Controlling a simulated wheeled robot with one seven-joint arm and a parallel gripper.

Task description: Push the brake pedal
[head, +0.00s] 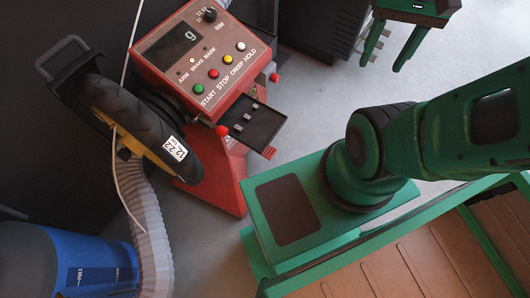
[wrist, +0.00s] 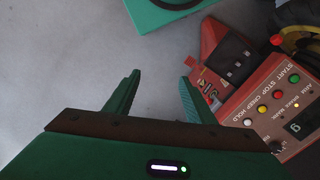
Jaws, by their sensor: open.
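The red machine (head: 215,65) stands at the upper middle in the head view, with START, STOP, CREEP and HOLD buttons and a display reading "g". Low beside its dark tray, a small red ribbed piece (head: 269,153) shows; it may be the brake pedal, but I cannot be sure. My gripper (head: 382,66) is at the upper right of the head view, to the right of the machine and apart from it. In the wrist view my gripper (wrist: 161,77) is open and empty over bare floor, with the machine (wrist: 272,100) to its right.
A tyre (head: 140,120) is mounted on the machine's left. Red knobs (head: 222,130) stick out from the console's lower edge. The dark tray (head: 262,125) juts out in front. A blue container (head: 70,260) and ribbed hose (head: 150,225) stand at lower left. Grey floor (head: 320,110) is clear between machine and arm.

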